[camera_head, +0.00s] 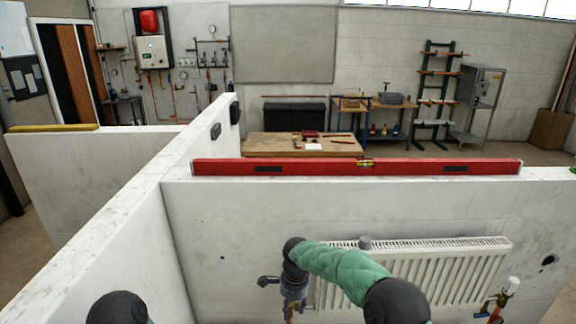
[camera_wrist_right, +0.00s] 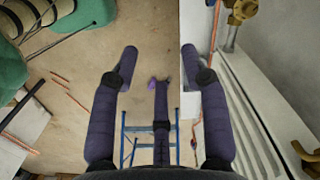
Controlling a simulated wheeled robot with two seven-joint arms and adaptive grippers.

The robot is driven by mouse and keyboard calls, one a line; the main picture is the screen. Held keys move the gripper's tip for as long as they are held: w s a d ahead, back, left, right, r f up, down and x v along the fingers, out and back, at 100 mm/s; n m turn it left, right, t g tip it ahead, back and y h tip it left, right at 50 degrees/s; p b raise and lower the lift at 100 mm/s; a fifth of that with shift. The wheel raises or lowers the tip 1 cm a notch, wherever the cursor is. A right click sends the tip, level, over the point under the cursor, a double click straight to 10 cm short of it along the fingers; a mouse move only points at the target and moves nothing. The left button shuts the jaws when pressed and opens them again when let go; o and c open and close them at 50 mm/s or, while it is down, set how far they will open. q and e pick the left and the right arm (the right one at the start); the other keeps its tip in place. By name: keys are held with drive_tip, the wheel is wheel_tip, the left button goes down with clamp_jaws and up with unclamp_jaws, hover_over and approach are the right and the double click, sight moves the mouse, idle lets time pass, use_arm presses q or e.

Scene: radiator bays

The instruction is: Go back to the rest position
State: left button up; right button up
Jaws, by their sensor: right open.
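My right arm reaches out over the near bay in the head view, with a green sleeve and dark joints. My right gripper (camera_head: 292,296) hangs down in front of the left end of the white radiator (camera_head: 455,270); its fingertips are hard to make out there. In the right wrist view my right gripper (camera_wrist_right: 160,52) has its two dark fingers wide apart with nothing held between them. The radiator (camera_wrist_right: 245,105) runs along the right of that view, beside the right finger. A dark rounded part of my left arm shows at the bottom left of the head view; the left gripper is not in view.
A red spirit level (camera_head: 320,167) lies on the partition wall's top. A brass valve (camera_wrist_right: 242,10) shows by the radiator. A wooden workbench (camera_head: 262,146) stands beyond the wall.

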drive_tip(key=s+d+f+n+y+b, duration=0.15)
drive_tip(key=s+f, duration=0.25)
drive_tip(key=f, duration=0.4)
drive_tip(key=s+d+f+n+b, duration=0.1)
drive_tip(key=s+f+n+b, duration=0.15)
drive_tip(key=f, duration=0.45)
drive_tip(key=s+d+f+n+b, duration=0.2)
drive_tip(key=s+f, duration=0.4)
drive_tip(key=s, duration=0.3)
drive_tip(key=s+d+f+n+y+b, duration=0.1)
drive_tip(key=s+d+f+n+b, duration=0.1)
drive_tip(key=s+f, duration=0.4)
drive_tip(key=s+d+f+n+b, duration=0.1)
drive_tip(key=s+f, duration=0.4)
drive_tip(key=s, duration=0.6)
drive_tip(key=shift+s+d+f+n+y+b, duration=0.3)
drive_tip(key=shift+d+f+n+y+b, duration=0.1)
drive_tip(key=shift+d+n, duration=0.25)
drive_tip(key=shift+a, duration=0.1)
idle(3.2)
